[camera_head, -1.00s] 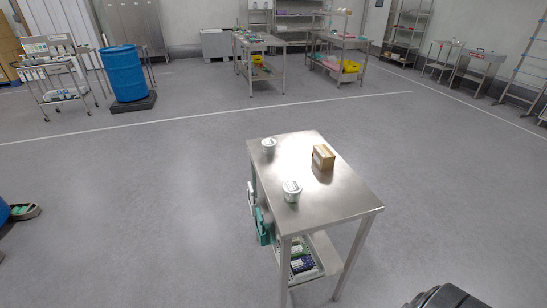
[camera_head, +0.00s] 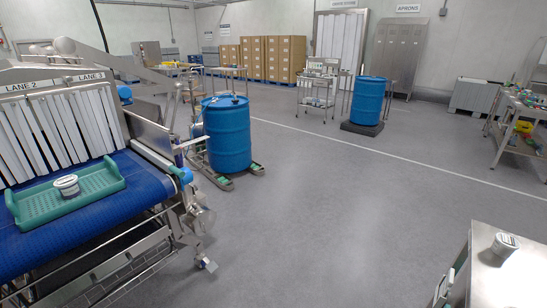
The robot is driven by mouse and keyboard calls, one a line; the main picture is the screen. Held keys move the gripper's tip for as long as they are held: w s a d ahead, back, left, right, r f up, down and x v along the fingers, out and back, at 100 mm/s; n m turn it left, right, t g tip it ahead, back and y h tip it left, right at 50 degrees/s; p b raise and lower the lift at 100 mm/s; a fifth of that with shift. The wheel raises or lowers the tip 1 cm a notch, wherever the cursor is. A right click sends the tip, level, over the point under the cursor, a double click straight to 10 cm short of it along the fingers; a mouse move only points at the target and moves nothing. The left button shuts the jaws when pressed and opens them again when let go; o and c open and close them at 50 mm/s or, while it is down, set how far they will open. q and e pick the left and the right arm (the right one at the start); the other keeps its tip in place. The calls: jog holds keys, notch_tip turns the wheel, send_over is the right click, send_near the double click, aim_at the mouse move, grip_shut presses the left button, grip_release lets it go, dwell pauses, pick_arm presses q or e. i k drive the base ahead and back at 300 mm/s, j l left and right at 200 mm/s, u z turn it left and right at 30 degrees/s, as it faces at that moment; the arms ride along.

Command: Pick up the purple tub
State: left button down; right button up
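I see no tub that is clearly purple. A small white tub with a grey printed lid (camera_head: 66,185) stands in a green tray (camera_head: 40,212) on the blue conveyor belt (camera_head: 115,218) at the left. Another small white tub with a dark-marked lid (camera_head: 505,243) stands on the steel table (camera_head: 483,275) at the lower right, which the picture edge cuts off. The colour of their labels is too small to tell. Neither of my grippers is in view.
White strip curtains (camera_head: 60,130) hang behind the belt under lane signs. A blue drum (camera_head: 227,135) stands on a low pallet-truck-like base beside the conveyor. Another blue drum (camera_head: 367,98) is farther back. Open grey floor (camera_head: 330,220) lies between conveyor and table.

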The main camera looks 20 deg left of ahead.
aim_at(68, 186)
jog(key=u, duration=2.25)
